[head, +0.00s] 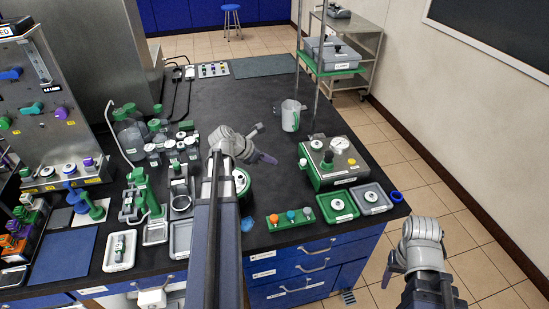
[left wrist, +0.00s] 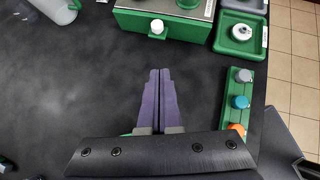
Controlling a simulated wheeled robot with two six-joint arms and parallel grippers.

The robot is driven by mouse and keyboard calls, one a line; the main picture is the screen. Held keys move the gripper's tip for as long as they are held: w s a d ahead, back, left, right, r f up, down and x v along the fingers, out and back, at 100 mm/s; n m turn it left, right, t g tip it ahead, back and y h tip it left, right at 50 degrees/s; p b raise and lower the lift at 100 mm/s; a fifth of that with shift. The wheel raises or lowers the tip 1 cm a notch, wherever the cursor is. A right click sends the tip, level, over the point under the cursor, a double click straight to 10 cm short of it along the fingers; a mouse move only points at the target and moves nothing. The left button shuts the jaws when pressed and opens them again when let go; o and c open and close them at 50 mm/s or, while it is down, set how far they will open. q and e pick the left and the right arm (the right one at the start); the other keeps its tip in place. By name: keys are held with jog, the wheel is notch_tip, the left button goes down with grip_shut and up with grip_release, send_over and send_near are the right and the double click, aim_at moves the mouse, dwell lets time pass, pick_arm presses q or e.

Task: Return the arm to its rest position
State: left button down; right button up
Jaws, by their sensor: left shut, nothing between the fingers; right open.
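My left gripper (head: 268,158) reaches over the middle of the black bench, with its arm running up from the bottom of the head view. In the left wrist view its two purple fingers (left wrist: 160,98) lie together, with nothing between them. They are above bare bench top, in front of a green device and left of a green strip with coloured knobs. My right gripper (head: 388,273) is at the lower right of the head view, beyond the bench's right edge and over the tiled floor. It is empty; its finger gap is hard to see.
A green-based device (head: 328,162), green tray (head: 338,207), grey tray (head: 371,198) and knob strip (head: 291,218) crowd the bench's right side. A white jug (head: 290,116) stands behind. Bottles and green stands fill the left. The back middle of the bench (head: 245,95) is clear.

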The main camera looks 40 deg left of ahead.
dwell(0.3)
pick_arm(q)
jog(key=s+d+f+m+g, duration=0.1)
jog(key=d+f+m+g, duration=0.15)
jog(key=d+m, duration=0.65)
jog(key=s+d+f+m+g, duration=0.1)
jog(key=d+f+m+g, duration=0.15)
jog(key=d+m, duration=0.65)
jog(key=s+d+m+g+y, duration=0.1)
jog(key=s+d+m+y, duration=0.1)
jog(key=s+d+m, duration=0.4)
jog(key=s+d+f+m+g+y, duration=0.1)
jog(key=s+d+m+g+y, duration=0.1)
jog(key=s+d+m, duration=0.4)
jog(key=d+m, duration=0.5)
jog(key=d, duration=0.3)
jog(key=shift+s+y, duration=0.15)
jog(key=shift+y, duration=0.25)
jog(key=shift+f, duration=0.15)
